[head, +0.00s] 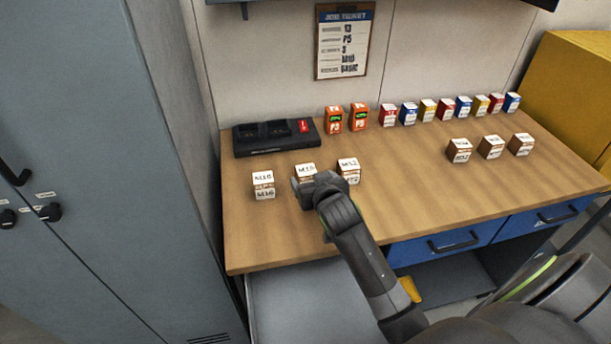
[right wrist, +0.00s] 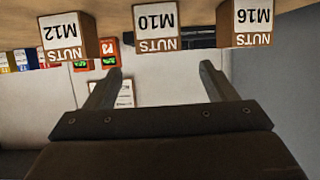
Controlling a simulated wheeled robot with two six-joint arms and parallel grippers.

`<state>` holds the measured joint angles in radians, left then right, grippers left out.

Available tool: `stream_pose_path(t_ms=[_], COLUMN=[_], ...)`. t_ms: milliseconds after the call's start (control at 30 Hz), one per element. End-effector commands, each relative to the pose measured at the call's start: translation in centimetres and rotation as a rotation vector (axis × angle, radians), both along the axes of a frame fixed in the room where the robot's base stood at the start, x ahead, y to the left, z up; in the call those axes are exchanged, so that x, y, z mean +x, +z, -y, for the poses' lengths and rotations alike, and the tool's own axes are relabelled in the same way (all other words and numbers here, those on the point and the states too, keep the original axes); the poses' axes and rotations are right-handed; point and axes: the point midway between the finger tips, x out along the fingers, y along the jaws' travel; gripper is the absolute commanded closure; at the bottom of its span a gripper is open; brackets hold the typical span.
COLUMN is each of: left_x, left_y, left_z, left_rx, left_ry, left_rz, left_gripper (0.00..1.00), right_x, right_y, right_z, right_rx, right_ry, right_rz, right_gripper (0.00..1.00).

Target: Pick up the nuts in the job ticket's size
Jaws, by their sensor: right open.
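Three nut boxes stand in a row near the left front of the bench: M16 (head: 264,184), M10 (head: 305,169) and M12 (head: 349,170). The job ticket (head: 343,42) hangs on the back wall; its small size line looks like M10. My right gripper (head: 304,187) is at the M10 box and hides its lower part in the head view. In the right wrist view, which is upside down, the open, empty fingers (right wrist: 162,75) point toward the M10 box (right wrist: 156,22), with M12 (right wrist: 68,38) and M16 (right wrist: 246,22) on either side. My left gripper is out of view.
The wooden bench (head: 390,210) has clear room right of the nut boxes. Behind them are a black charger (head: 262,145) and two orange batteries (head: 334,120). Several small coloured boxes (head: 445,110) line the back, and three brown boxes (head: 490,147) stand at right.

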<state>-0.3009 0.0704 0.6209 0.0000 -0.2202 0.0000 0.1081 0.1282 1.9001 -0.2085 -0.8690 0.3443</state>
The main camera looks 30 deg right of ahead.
Motion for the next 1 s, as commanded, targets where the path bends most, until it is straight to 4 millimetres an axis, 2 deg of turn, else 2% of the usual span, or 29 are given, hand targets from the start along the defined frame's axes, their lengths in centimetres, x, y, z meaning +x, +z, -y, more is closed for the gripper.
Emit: stream_pose_path(t_ms=[200, 467, 800, 1000], left_x=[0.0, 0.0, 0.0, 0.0], left_y=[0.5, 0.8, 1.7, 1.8], left_z=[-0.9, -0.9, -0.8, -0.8], left_rx=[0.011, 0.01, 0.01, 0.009], left_ry=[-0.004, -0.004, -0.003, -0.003], left_rz=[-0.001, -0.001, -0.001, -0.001], left_gripper=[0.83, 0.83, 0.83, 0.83], right_x=[2.3, 3.2, 6.3, 7.2], right_y=[-0.9, -1.4, -3.1, -3.6], right_z=[0.5, 0.7, 1.3, 1.5], right_rx=[-0.001, -0.001, -0.001, -0.001], right_ry=[-0.001, -0.001, -0.001, 0.0], right_rz=[-0.001, -0.001, -0.001, -0.001], right_gripper=[0.22, 0.22, 0.22, 0.22])
